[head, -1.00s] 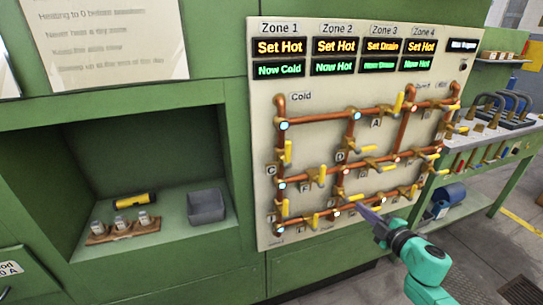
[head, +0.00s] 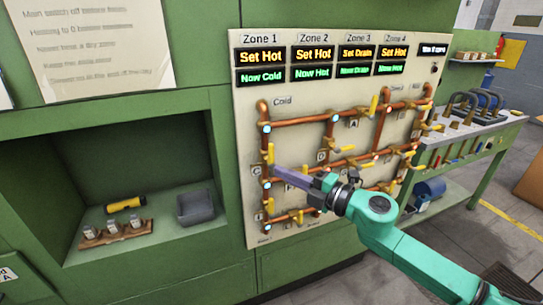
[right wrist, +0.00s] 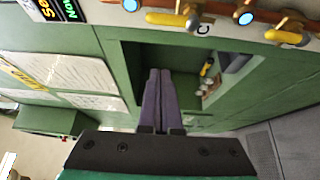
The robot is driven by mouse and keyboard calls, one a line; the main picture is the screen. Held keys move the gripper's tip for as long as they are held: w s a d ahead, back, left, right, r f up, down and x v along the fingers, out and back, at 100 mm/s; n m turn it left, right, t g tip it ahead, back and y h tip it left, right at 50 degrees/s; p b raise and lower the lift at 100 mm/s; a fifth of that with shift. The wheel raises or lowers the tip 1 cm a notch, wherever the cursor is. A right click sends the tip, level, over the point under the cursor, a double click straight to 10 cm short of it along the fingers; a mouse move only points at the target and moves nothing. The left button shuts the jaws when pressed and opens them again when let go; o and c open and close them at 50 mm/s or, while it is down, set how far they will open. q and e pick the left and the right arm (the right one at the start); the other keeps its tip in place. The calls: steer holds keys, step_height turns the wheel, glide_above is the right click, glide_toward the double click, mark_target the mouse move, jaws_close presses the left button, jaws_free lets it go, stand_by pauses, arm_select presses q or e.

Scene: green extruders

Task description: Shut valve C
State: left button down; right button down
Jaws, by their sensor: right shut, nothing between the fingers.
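Valve C is on the left vertical copper pipe of the panel (head: 245,130). Its yellow handle (head: 270,153) stands upright, along the pipe, above the label C (head: 256,171). In the right wrist view the handle (right wrist: 165,19) and label C (right wrist: 204,29) are at the top edge. My right gripper (head: 279,172) is shut and empty, its purple fingertips just below and right of the handle in the head view; contact cannot be told. In the right wrist view its fingers (right wrist: 159,72) lie together, apart from the handle in the picture. My left gripper is not in view.
Other yellow-handled valves crowd the copper pipes, some hidden behind my right arm. A green recess (head: 160,222) to the left holds a yellow flashlight (head: 123,204), a grey bin (head: 196,207) and a wooden rack of jars (head: 113,233). A tool bench (head: 470,135) stands to the right.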

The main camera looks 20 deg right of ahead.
mark_target(273, 158)
steer(key=w+p, duration=0.1)
steer(key=w, duration=0.1)
steer(key=w+p, duration=0.1)
steer(key=w, duration=0.2)
steer(key=w+a+p, duration=0.1)
steer(key=w+p, duration=0.1)
steer(key=w, duration=0.1)
steer(key=shift+d, duration=0.2)
steer(key=shift+a, duration=0.1)
steer(key=shift+f, duration=0.1)
steer(key=shift+b, duration=0.35)
steer(key=shift+m, duration=0.3)
steer(key=shift+d+m+t+y+b, duration=0.3)
steer(key=shift+m+b, duration=0.1)
steer(key=shift+b, duration=0.2)
